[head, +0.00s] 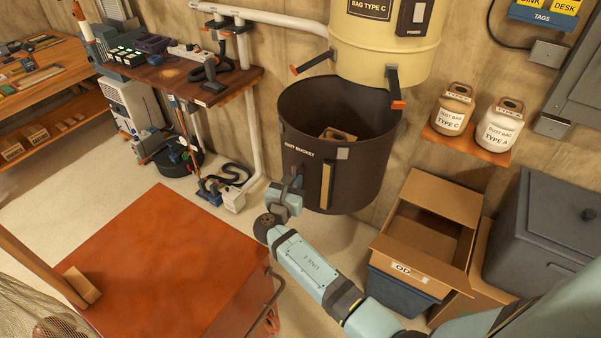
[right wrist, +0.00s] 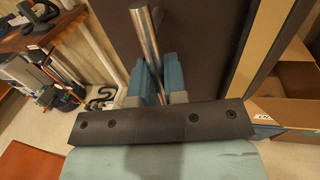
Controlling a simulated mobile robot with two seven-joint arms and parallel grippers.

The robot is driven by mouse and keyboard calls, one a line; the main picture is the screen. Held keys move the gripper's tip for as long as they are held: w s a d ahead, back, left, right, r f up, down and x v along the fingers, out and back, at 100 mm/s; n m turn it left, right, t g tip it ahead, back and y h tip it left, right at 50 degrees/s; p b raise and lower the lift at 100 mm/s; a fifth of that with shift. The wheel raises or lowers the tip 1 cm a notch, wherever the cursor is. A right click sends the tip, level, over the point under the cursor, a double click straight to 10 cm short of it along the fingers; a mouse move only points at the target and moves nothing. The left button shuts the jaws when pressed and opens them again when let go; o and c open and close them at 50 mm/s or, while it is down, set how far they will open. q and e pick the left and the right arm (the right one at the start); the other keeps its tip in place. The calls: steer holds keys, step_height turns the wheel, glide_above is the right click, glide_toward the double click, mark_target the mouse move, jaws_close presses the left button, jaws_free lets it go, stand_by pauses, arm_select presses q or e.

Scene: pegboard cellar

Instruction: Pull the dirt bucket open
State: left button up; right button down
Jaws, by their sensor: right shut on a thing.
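The dirt bucket (head: 310,165) is a large dark round bucket with a white label and a tan vertical strip on its front. Its open top shows a tan bag-like thing (head: 338,134) inside. The yellow canister (head: 385,45) hangs above and overlaps the bucket's back right rim in the head view. My right gripper (head: 292,192) is at the bucket's front left side. In the right wrist view, its blue fingers (right wrist: 158,82) are shut on an upright metal bar handle (right wrist: 147,50), with the dark bucket wall right behind. My left gripper is not in view.
A red-topped cabinet (head: 165,265) stands at the lower left, close to my right forearm. An open cardboard box (head: 425,225) and a grey bin (head: 545,225) stand to the right. Dust bags sit on a wall shelf (head: 470,142).

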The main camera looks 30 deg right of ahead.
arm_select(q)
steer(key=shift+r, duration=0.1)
arm_select(e)
steer(key=shift+s+a, duration=0.3)
steer(key=shift+a, duration=0.2)
steer(key=c, duration=1.2)
jaws_free()
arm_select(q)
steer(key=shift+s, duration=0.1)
